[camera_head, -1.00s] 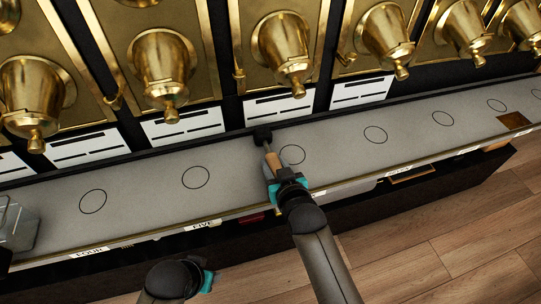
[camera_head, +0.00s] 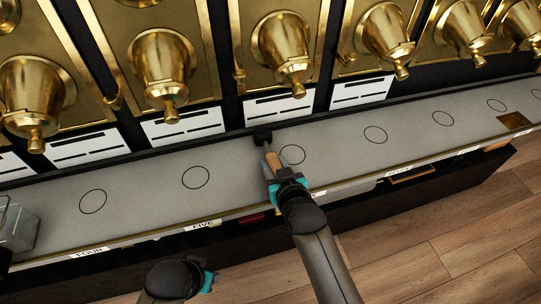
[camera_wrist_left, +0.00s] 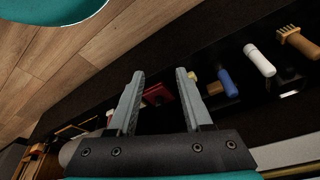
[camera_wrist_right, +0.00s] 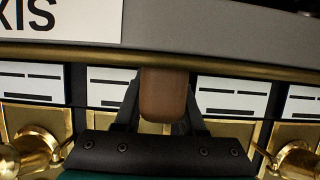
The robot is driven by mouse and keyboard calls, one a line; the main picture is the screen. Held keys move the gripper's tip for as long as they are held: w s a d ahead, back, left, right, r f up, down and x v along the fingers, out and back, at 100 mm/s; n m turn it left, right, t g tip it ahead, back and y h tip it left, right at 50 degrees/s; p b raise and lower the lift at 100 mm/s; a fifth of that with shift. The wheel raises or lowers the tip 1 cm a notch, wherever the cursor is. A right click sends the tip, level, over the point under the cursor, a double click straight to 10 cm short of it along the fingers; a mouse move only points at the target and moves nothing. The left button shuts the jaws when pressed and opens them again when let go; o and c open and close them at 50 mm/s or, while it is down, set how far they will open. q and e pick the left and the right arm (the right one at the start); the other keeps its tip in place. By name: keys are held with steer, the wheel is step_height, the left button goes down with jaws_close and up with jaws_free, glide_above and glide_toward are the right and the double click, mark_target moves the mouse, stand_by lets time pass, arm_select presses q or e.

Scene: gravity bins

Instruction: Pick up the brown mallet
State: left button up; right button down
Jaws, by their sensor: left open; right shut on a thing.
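The brown mallet has a brown wooden handle (camera_head: 273,160) and a dark head (camera_head: 262,136) at the back edge of the grey counter. My right gripper (camera_head: 281,174) is shut on the handle, with the head pointing away toward the bins. In the right wrist view the brown handle end (camera_wrist_right: 164,96) sits between the two fingers. I cannot tell whether the head touches the counter. My left gripper (camera_head: 208,281) is low in front of the counter. In the left wrist view its fingers (camera_wrist_left: 158,98) are apart with nothing between them.
Brass gravity bins (camera_head: 283,45) with white labels line the back. The grey counter (camera_head: 140,195) has ring marks and is mostly clear. A clear container (camera_head: 18,222) stands at its left end. A dark shelf below holds a blue-handled tool (camera_wrist_left: 227,82), a white-handled one (camera_wrist_left: 260,60) and a brush (camera_wrist_left: 298,42).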

mark_target(274, 161)
steer(key=shift+r, duration=0.15)
stand_by(0.3)
steer(key=shift+r, duration=0.1)
step_height(274, 161, up, 8)
steer(key=p, duration=0.4)
steer(key=shift+p, duration=0.35)
arm_select(q)
steer(key=s+a+f, duration=0.1)
steer(key=s+f, duration=0.1)
steer(key=f, duration=0.3)
steer(key=s+a+f+g+p, duration=0.1)
steer(key=s+a+f, duration=0.1)
steer(key=f, duration=0.3)
steer(key=shift+s+f, duration=0.15)
steer(key=shift+s, duration=0.65)
arm_select(e)
steer(key=shift+r, duration=0.8)
steer(key=c, duration=1.1)
jaws_free()
jaws_close()
